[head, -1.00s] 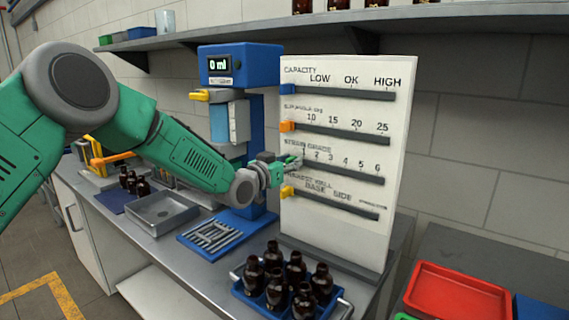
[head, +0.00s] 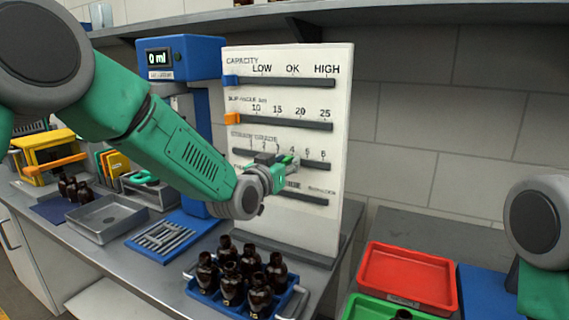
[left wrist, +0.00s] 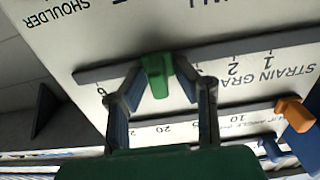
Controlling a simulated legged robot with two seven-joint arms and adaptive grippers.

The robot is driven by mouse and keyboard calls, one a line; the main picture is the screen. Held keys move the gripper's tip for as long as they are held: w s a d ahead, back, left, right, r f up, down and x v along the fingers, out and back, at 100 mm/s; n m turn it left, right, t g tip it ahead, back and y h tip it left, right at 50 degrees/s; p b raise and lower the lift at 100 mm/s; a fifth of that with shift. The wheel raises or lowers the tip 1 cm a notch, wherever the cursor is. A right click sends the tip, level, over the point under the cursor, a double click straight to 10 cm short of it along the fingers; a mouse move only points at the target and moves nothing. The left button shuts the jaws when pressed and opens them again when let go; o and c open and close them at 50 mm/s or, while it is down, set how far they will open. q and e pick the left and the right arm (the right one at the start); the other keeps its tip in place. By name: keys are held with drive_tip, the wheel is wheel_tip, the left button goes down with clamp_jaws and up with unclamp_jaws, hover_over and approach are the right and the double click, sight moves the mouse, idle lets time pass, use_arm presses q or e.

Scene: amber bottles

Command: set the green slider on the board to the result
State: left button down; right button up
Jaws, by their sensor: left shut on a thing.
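The white board (head: 338,110) stands upright on the bench and carries several dark slider tracks. The green slider (left wrist: 158,76) sits on the strain grade track (left wrist: 218,50), seen upside down in the left wrist view. My left gripper (head: 290,161) is at this track in the head view. In the left wrist view its two fingers (left wrist: 160,84) are shut on the green slider from both sides. The slider stands between the 2 and the 6, around 4; the fingers hide the nearest numbers. My right gripper is out of view.
An orange slider (head: 232,118) and a blue slider (head: 230,80) sit at the left ends of the upper tracks. Several amber bottles (head: 231,285) stand in a blue rack before the board. A blue device's display (head: 159,57) reads 0 ml. A red tray (head: 408,275) lies to the right.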

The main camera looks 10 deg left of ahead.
use_arm(q)
drive_tip(key=shift+s+d+f, duration=0.1)
drive_tip(key=shift+f, duration=0.3)
drive_tip(key=c, duration=1.6)
unclamp_jaws()
drive_tip(key=shift+o, duration=0.2)
drive_tip(key=shift+s+r, duration=0.2)
drive_tip(key=shift+r, duration=0.05)
drive_tip(key=v, duration=1.2)
drive_tip(key=shift+w, duration=0.15)
